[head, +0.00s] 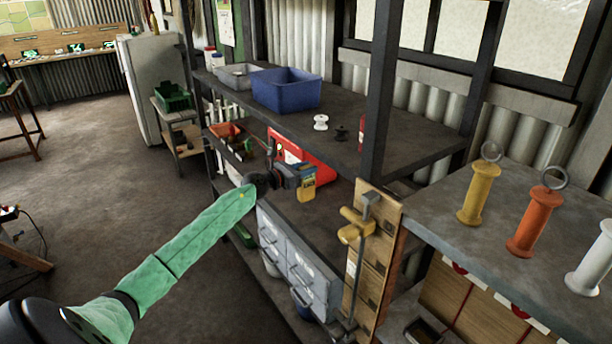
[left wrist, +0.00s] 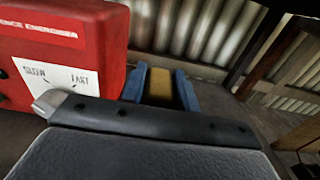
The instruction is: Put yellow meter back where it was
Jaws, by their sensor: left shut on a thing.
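The yellow meter (head: 307,189) is in my left gripper (head: 297,177), over the middle shelf (head: 322,215) of the dark rack. In the left wrist view the blue fingers of my left gripper (left wrist: 160,86) stand on both sides of the yellow meter (left wrist: 159,92). Most of the meter is hidden there by a dark part in front. I cannot tell whether the meter touches the shelf. My right gripper is in neither view.
A red fence energiser (head: 312,165) stands close behind the gripper; it also shows in the left wrist view (left wrist: 62,40). A blue bin (head: 287,92) sits on the upper shelf. Grey drawers (head: 292,262) are below. A dark post (head: 377,100) rises at the right.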

